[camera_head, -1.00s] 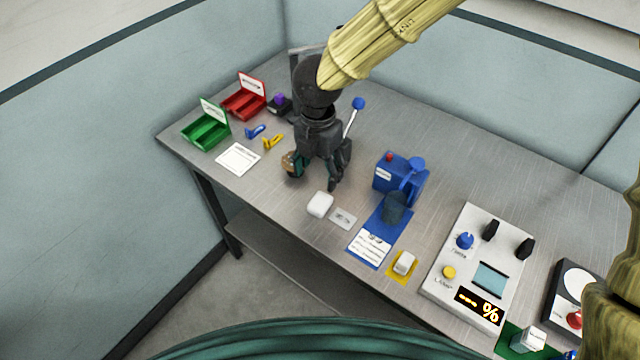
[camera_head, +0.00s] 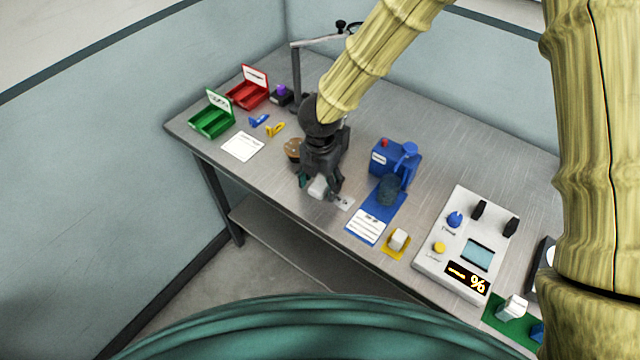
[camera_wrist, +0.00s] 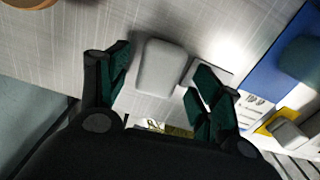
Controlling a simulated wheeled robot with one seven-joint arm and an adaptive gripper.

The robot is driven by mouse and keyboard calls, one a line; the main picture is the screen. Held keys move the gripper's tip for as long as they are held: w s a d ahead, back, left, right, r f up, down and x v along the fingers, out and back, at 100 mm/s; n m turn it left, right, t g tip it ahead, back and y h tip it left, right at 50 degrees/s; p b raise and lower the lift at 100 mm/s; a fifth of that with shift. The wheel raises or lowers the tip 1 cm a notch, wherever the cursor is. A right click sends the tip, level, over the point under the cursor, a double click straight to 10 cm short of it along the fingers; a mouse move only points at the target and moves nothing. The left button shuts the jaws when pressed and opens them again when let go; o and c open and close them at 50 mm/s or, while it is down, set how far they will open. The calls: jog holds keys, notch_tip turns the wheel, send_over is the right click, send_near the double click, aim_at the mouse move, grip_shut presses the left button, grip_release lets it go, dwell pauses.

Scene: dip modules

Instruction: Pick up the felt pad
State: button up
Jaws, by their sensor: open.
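The felt pad (camera_head: 319,187) looks like a small white rounded block lying on the metal table, near its front edge. In the head view my gripper (camera_head: 320,184) is low over it and partly hides it. In the wrist view the pad (camera_wrist: 165,68) shows as a pale grey rounded block between and just beyond the fingertips of my gripper (camera_wrist: 160,75). The fingers are spread apart, one on each side, and hold nothing. I cannot tell whether a finger touches the pad.
A small grey plate (camera_head: 343,201) lies close to the pad's right. A blue mat (camera_head: 375,218) with a dark cup (camera_head: 389,190) is further right, with a blue dispenser (camera_head: 396,160) behind. A round brown item (camera_head: 292,150) stands left of my gripper. The table's front edge is close.

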aim_at(320, 184)
jog(key=shift+s, duration=0.15)
jog(key=shift+w+d+f, duration=0.1)
jog(key=shift+w+f, duration=0.2)
jog(key=shift+w, duration=0.2)
jog(key=shift+c, duration=0.6)
jog(key=shift+w, duration=0.1)
jog(key=c, duration=0.6)
jog(key=shift+s+r, duration=0.2)
jog(key=shift+s, duration=0.15)
jog(key=shift+c, duration=0.7)
jog(key=shift+w+f, duration=0.1)
jog(key=shift+w, duration=0.1)
notch_tip(320, 184, up, 10)
jog(key=b, duration=0.2)
